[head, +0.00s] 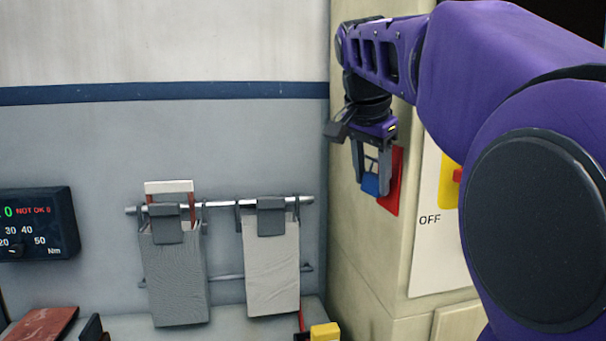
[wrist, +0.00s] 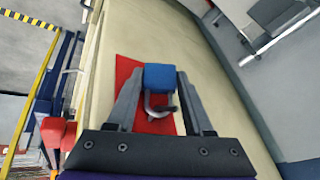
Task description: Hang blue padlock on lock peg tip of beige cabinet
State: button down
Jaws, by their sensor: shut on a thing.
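The blue padlock (wrist: 160,77) shows in the wrist view between the two fingertips of my gripper (wrist: 159,80), with its grey metal shackle (wrist: 157,105) toward the palm. My gripper is shut on it. In the head view my gripper (head: 371,180) points down beside the beige cabinet (head: 350,240), with the blue padlock (head: 370,185) low between the fingers. A red plate (head: 396,182) is on the cabinet face close by the padlock. It also shows behind the padlock in the wrist view (wrist: 125,72). I cannot make out the lock peg tip or whether the padlock touches anything.
A rail (head: 222,204) on the grey wall holds two hanging grey cloths (head: 178,275). A display (head: 38,223) reads NOT OK at the left. A panel marked OFF (head: 430,255) has a yellow and red switch. A yellow block (head: 325,332) stands at the bottom.

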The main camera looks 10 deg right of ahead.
jog(key=shift+c, duration=1)
grip_release()
